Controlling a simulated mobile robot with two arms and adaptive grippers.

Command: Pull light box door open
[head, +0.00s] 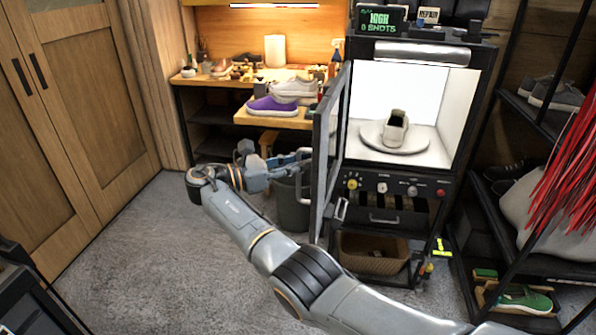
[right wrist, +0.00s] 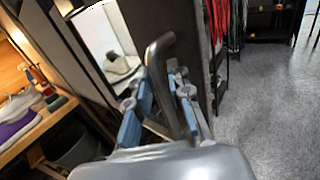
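The light box (head: 466,105) stands at the right of the head view with its bright inside showing. Its framed door (head: 326,140) is swung open and juts towards me from the box's left side. A beige sneaker (head: 395,130) sits on a round white turntable (head: 420,142) inside. My right gripper (head: 298,163) is on the door's left, outer side. In the right wrist view its blue-padded fingers stand apart on either side of a grey bent handle bar (right wrist: 160,52); a gap shows on the left of the bar. My left gripper is out of view.
A wooden bench with shoes, including a purple sneaker (head: 272,107), stands behind the door. A grey bin (head: 290,210) is below the gripper. Shoe shelves (head: 500,200) are at the right. The floor (head: 150,270) at left is clear.

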